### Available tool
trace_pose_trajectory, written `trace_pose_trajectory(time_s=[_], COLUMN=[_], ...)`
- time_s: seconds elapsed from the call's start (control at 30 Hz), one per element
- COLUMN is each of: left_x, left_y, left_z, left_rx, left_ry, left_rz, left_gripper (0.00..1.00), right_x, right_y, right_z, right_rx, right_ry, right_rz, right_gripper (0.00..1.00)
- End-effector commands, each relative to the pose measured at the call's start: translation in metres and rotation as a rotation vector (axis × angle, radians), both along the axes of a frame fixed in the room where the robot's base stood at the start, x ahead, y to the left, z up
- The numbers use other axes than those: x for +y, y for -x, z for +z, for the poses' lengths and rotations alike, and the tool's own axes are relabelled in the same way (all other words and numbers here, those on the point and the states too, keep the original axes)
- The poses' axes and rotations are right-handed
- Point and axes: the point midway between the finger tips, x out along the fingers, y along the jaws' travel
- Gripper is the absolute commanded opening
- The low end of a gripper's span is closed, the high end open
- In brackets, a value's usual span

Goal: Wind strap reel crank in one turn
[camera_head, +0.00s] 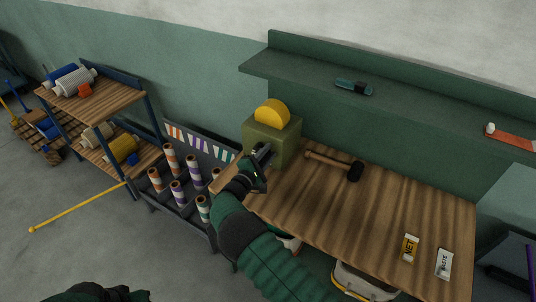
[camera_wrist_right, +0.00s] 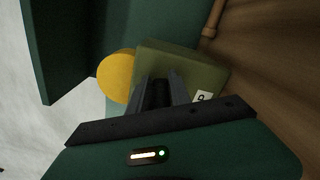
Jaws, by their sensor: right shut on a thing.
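The strap reel is an olive box (camera_head: 286,141) with a yellow disc (camera_head: 272,113) standing out of its top, at the back left of the wooden bench. In the right wrist view the box (camera_wrist_right: 205,66) and yellow disc (camera_wrist_right: 114,76) lie just beyond my fingers. My right gripper (camera_head: 263,154) is at the front face of the box, shut on the crank. The crank itself is hidden by the fingers, so its angle cannot be told. A small white label (camera_wrist_right: 202,96) shows on the box beside the fingers. My left gripper is out of view.
A mallet (camera_head: 335,164) lies on the bench (camera_head: 310,205) right of the reel. Two labelled tags, yellow (camera_head: 410,247) and white (camera_head: 444,263), lie near the right end. A green shelf (camera_head: 310,72) overhangs behind. A rack of striped rolls (camera_head: 178,193) stands left.

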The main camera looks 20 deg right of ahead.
Motion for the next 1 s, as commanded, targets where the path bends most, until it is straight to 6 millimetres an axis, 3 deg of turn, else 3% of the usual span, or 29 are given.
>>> trace_pose_trajectory(time_s=[0.67,1.0], left_x=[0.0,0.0], left_y=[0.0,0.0], left_z=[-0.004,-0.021], left_rx=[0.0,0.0], left_ry=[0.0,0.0], left_rz=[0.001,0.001], left_gripper=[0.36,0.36], right_x=[0.001,0.001], right_y=[0.002,0.003], right_z=[-0.009,-0.022], right_rx=[-0.007,-0.134], right_ry=[-0.019,-0.124], right_rz=[-0.001,0.0], right_gripper=[0.0,0.0])
